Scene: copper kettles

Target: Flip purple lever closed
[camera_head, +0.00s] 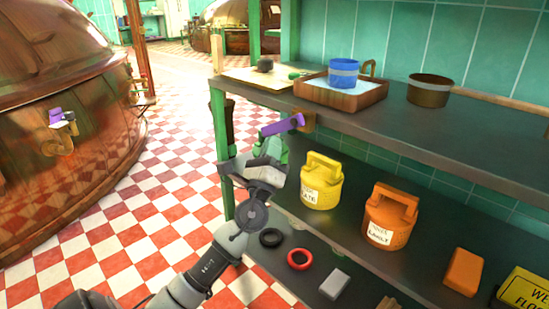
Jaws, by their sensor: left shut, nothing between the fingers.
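A purple lever (283,124) sits at the front edge of the upper shelf, beside a small brown-gold fitting (306,122). It lies nearly level, tilted up slightly to the right. My left gripper (270,146) is shut and empty, just below the lever. I cannot tell whether it touches the lever. Another purple handle (56,116) is on a brass tap (62,138) on the copper kettle at the left, far from my gripper. My right gripper is not in view.
The upper shelf (400,125) holds a blue mug (343,72) in a wooden tray (341,100) and a brown pot (429,90). Below are a yellow canister (321,184) and an orange canister (390,218). The checkered floor (170,165) is clear left of the shelves.

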